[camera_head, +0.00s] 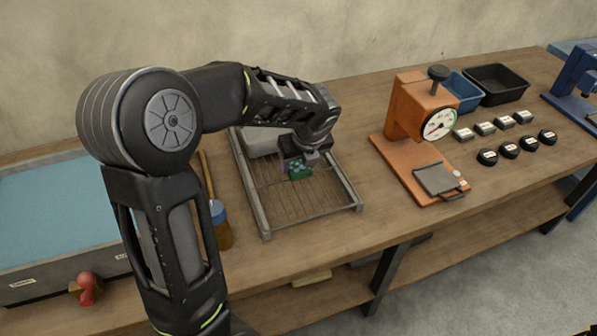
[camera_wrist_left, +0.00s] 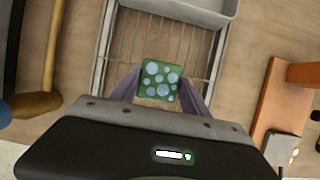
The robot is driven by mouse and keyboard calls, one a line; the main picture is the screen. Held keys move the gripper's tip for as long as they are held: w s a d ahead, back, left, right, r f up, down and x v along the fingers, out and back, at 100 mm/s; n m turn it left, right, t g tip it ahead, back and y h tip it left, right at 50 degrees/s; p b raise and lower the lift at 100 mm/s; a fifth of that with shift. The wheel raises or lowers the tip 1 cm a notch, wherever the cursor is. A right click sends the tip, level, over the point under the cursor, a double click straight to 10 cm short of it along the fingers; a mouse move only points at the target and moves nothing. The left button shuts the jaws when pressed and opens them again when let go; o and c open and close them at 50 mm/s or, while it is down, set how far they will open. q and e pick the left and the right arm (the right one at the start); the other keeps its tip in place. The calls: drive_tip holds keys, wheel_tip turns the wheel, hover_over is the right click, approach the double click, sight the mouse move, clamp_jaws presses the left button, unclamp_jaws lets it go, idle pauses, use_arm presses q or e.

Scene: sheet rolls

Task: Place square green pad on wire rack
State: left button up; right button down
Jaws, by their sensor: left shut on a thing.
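The square green pad (camera_wrist_left: 159,80) has light blue round spots. My left gripper (camera_wrist_left: 160,97) is shut on it, with a purple finger on each side of it in the left wrist view. In the head view the green pad (camera_head: 299,170) shows under my left gripper (camera_head: 297,163), over the wire rack (camera_head: 354,207). The rack has a grey frame and thin wires, and its wires also show around the pad in the left wrist view (camera_wrist_left: 125,52). I cannot tell whether the pad touches the wires. My right gripper is not in view.
A grey tray (camera_head: 262,143) sits at the rack's back end. An orange press with a dial (camera_head: 408,120) stands to the right. Table between rack and press is clear.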

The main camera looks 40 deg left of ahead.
sight(300, 169)
use_arm(q)
drive_tip(key=shift+f, duration=1.8)
drive_tip(key=shift+f, duration=0.1)
drive_tip(key=o, duration=1.4)
drive_tip(key=shift+o, duration=0.2)
drive_tip(key=shift+d+r, duration=0.15)
drive_tip(key=shift+r, duration=0.4)
drive_tip(key=v, duration=1.1)
drive_tip(key=shift+s, duration=0.15)
